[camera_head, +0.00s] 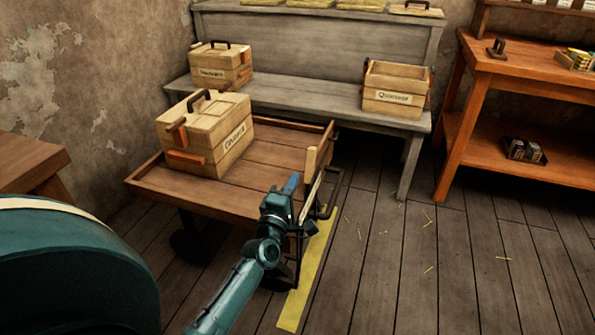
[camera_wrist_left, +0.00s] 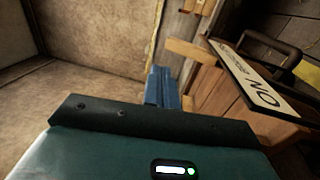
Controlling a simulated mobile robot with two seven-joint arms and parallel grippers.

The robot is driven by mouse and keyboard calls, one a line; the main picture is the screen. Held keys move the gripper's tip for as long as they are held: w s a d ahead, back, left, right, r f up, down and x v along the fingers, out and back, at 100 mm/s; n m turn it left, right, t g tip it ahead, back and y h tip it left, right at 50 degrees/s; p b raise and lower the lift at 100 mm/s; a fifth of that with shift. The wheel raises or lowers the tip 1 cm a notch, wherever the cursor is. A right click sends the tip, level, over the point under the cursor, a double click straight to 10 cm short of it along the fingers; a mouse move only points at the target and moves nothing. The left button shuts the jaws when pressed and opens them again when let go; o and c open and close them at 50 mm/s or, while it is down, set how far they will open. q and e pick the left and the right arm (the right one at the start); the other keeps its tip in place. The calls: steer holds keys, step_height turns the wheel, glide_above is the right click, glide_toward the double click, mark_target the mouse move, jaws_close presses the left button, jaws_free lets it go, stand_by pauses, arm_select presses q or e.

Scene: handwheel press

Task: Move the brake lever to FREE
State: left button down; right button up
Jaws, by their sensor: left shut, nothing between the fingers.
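The brake lever looks to be the pale wooden bar (camera_head: 310,165) standing at the near right corner of the cart (camera_head: 270,210). In the left wrist view a pale wooden bar (camera_wrist_left: 188,50) sticks out beside a label plate (camera_wrist_left: 258,88), whose large letters, upside down, appear to read ON. The plate's other word is too small to read surely. My left gripper (camera_head: 292,184) is shut and empty, close to the left of the bar and plate. Its blue fingers show in the left wrist view (camera_wrist_left: 162,86), apart from the bar. My right gripper is out of view.
A lidded wooden crate (camera_head: 205,135) stands on the cart. A dark metal handle (camera_head: 333,195) is at the cart's right end, over a yellow floor strip (camera_head: 308,270). A grey bench (camera_head: 300,95) with crates stands behind. The floor at right is clear apart from straw.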

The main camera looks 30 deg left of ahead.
arm_select(q)
steer(key=shift+s+d+r+p, duration=0.1)
steer(key=shift+s+d+r, duration=0.1)
steer(key=shift+s, duration=0.45)
steer(key=shift+s+d+r+p, duration=0.1)
steer(key=shift+s+r, duration=0.1)
steer(key=shift+s, duration=0.4)
steer(key=shift+s+d+r+p, duration=0.1)
steer(key=shift+s+d+r, duration=0.1)
steer(key=shift+s, duration=0.45)
